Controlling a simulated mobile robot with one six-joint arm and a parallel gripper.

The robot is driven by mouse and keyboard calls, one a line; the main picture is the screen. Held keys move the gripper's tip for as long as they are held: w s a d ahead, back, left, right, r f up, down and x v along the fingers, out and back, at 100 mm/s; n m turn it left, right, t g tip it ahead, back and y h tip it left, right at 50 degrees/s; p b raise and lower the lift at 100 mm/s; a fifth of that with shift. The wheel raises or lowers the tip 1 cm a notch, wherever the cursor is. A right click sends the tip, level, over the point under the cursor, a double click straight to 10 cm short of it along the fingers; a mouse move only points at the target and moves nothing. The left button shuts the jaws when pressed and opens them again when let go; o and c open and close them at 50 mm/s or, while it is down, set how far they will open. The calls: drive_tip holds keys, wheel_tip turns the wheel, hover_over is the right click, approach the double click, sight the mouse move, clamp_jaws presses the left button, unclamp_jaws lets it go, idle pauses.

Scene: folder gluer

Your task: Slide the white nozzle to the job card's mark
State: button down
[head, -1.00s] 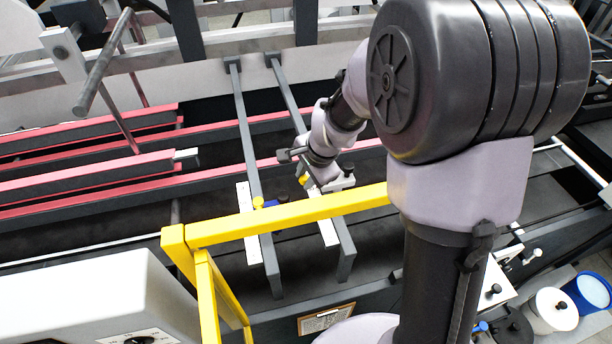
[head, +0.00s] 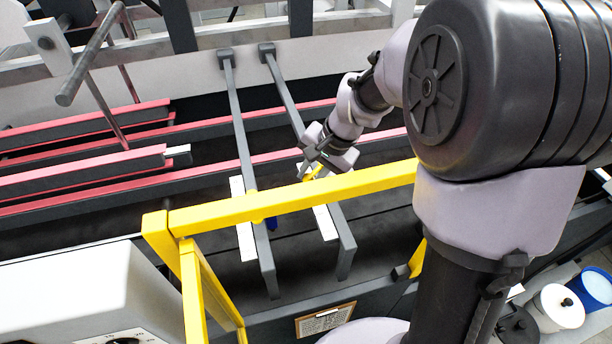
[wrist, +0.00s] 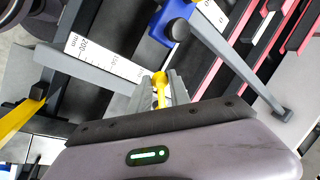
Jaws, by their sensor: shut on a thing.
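My gripper (head: 312,172) is at the right-hand of two grey rails (head: 292,104) in the head view. In the wrist view its jaws are shut on a small yellow knob (wrist: 160,86). Beside it runs the rail's white scale (wrist: 104,58), with 200 and 150 readable. I cannot make out the white nozzle; the gripper and the yellow bar cover that spot. A blue nozzle (wrist: 173,22) sits on the other rail and shows partly in the head view (head: 271,223). The job card (head: 325,319) hangs on the front panel; its writing is too small to read.
A yellow guard frame (head: 290,198) crosses in front of both rails, close below my gripper. Red-topped beams (head: 80,180) lie to the left. White and blue tubs (head: 556,307) stand at the lower right. A white control box (head: 75,295) is at the lower left.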

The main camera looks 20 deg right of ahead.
drive_tip(key=shift+s+d+n+g, duration=0.4)
drive_tip(key=shift+d+n, duration=0.1)
drive_tip(key=shift+n, duration=0.7)
drive_tip(key=shift+s+d+n+g+y+p, duration=0.3)
drive_tip(key=shift+d+n+g+y, duration=0.15)
drive_tip(key=shift+n, duration=0.65)
drive_tip(key=shift+d, duration=0.1)
drive_tip(key=c, duration=1.2)
unclamp_jaws()
drive_tip(key=p+v, duration=0.5)
drive_tip(key=v, duration=1.2)
drive_tip(key=shift+r, duration=0.25)
